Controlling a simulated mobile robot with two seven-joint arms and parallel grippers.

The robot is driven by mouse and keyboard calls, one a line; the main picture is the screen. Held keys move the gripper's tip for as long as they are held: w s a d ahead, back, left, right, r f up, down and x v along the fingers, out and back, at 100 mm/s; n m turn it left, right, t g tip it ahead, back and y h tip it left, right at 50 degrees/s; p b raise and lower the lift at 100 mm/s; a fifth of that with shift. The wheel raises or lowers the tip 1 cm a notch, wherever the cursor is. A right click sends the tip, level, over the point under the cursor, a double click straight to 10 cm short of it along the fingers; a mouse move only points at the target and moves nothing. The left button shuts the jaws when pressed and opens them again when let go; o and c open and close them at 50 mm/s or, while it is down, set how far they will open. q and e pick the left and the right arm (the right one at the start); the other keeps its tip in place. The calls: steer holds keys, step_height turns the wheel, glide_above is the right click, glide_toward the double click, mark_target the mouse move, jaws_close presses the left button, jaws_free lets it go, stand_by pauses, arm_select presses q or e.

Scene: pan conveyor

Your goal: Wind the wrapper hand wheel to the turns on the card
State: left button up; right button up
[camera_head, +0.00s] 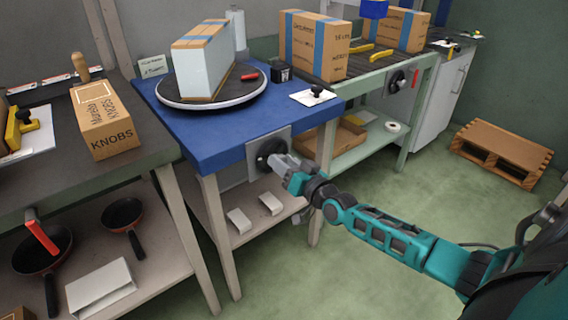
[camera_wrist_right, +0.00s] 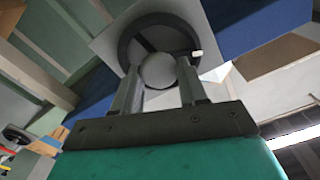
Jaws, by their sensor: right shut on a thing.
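The wrapper hand wheel (camera_head: 268,150) is a dark ring on a pale plate at the front of the blue wrapper table (camera_head: 213,148). My right gripper (camera_head: 280,162) is at the wheel. In the right wrist view, the wheel's dark rim (camera_wrist_right: 127,45) shows behind a pale round knob (camera_wrist_right: 158,70), and my right gripper (camera_wrist_right: 160,78) is shut on this knob. A small pale mark sits on the rim's right side. The card (camera_head: 152,66) stands behind the table's left corner; its writing is too small to read surely. My left gripper is out of view.
A wrapped carton stands on the round turntable (camera_head: 172,103). A black knob on a white plate (camera_head: 314,97) is at the table's right. A bench with a KNOBS box (camera_head: 105,120) is at left; a conveyor with cartons (camera_head: 313,45) is behind right. A pallet (camera_head: 497,152) lies on the floor.

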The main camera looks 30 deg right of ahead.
stand_by(0.3)
steer(key=o, duration=1)
steer(key=shift+s, duration=0.1)
steer(key=s+p, duration=0.1)
steer(key=s, duration=0.3)
steer(key=s+p, duration=0.1)
steer(key=s, duration=0.3)
steer(key=s+d+p, duration=0.1)
steer(key=s, duration=0.3)
steer(key=shift+s+p, duration=0.35)
